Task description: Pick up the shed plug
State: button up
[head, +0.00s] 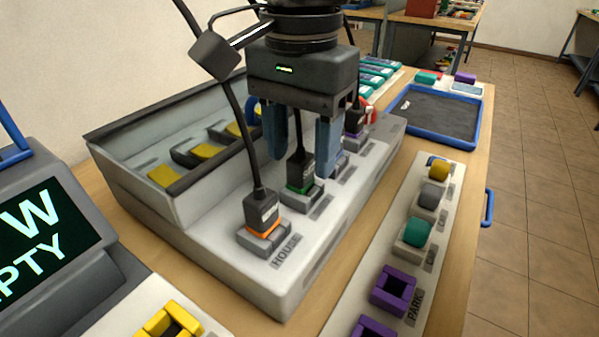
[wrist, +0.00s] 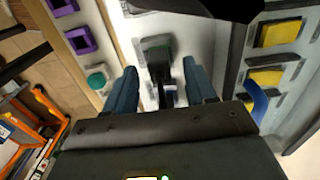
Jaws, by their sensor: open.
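A black plug with a green band (head: 300,186) stands upright in a socket of the grey panel (head: 232,262). Its socket label is not readable, so I cannot confirm it is the shed plug. My gripper (head: 301,158) is open, pointing down, with one blue finger on each side of this plug's upper part. In the wrist view the plug (wrist: 157,50) lies between the open fingers (wrist: 162,85), with gaps visible on both sides. Nothing is held.
An orange-banded plug (head: 262,212) with its cable stands at the HOUSE socket, nearer the camera. A strip with purple holders (head: 394,290) lies right. A blue-rimmed tray (head: 476,128) sits behind; yellow switches (head: 166,176) are left.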

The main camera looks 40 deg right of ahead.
jog(key=shift+f, duration=0.85)
grip_shut()
jog(key=shift+r, duration=0.1)
